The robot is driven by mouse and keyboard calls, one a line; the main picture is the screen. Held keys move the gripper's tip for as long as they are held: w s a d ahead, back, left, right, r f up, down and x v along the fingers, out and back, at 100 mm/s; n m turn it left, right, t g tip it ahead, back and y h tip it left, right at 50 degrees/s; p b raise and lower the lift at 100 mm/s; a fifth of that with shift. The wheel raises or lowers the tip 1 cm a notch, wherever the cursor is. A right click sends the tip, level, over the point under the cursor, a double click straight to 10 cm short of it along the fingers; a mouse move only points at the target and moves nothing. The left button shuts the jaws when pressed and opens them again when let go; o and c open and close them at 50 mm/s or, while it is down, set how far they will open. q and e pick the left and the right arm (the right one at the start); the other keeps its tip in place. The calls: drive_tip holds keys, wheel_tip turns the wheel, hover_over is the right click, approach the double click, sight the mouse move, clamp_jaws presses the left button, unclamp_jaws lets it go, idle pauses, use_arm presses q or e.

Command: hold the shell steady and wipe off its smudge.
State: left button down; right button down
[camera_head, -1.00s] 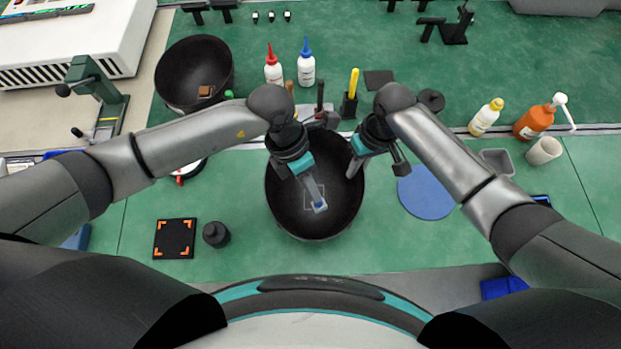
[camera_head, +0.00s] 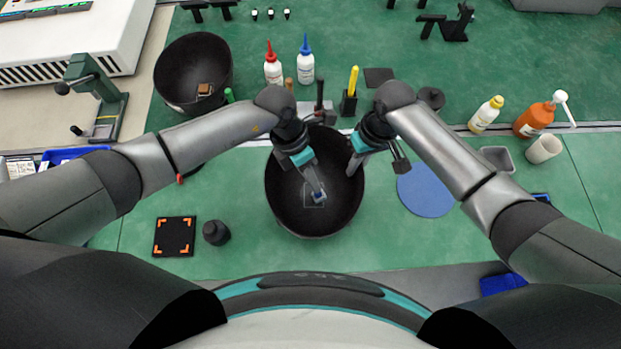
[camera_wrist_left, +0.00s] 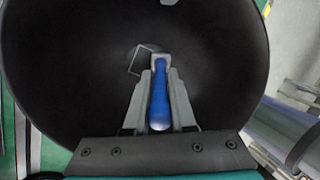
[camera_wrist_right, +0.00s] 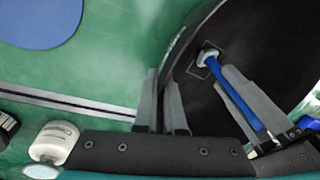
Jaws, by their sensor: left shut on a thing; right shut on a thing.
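The shell is a dark bowl (camera_head: 287,212) on the green bench in the head view; its inside also fills the left wrist view (camera_wrist_left: 60,70). A thin pale square outline marks its floor; I cannot make out a distinct smudge. My left gripper (camera_head: 314,186) is inside the bowl, shut on a blue-handled wiper (camera_wrist_left: 160,105). The wiper's pale head (camera_wrist_right: 208,57) is at the bowl's floor, overlapping the outline's edge; contact is hard to confirm. My right gripper (camera_wrist_right: 162,103) is shut on the bowl's right rim (camera_wrist_right: 177,55).
A second dark bowl (camera_head: 180,62) stands at back left. Bottles (camera_head: 306,60) and a yellow-handled tool (camera_head: 352,84) stand behind the shell. A blue disc (camera_head: 424,190) lies to the right; a black pad (camera_head: 174,237) and dark knob (camera_head: 216,232) lie left.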

use_arm(q)
drive_tip(key=s, duration=0.3)
drive_tip(key=shift+s, duration=0.15)
wheel_tip(320, 180, up, 8)
idle(0.5)
idle(0.3)
use_arm(e)
drive_tip(key=c, duration=0.9)
unclamp_jaws()
drive_tip(key=r, duration=0.4)
drive_tip(key=d+r, duration=0.1)
drive_tip(key=r, duration=0.3)
drive_tip(key=w+d+r, duration=0.1)
drive_tip(key=r, duration=0.3)
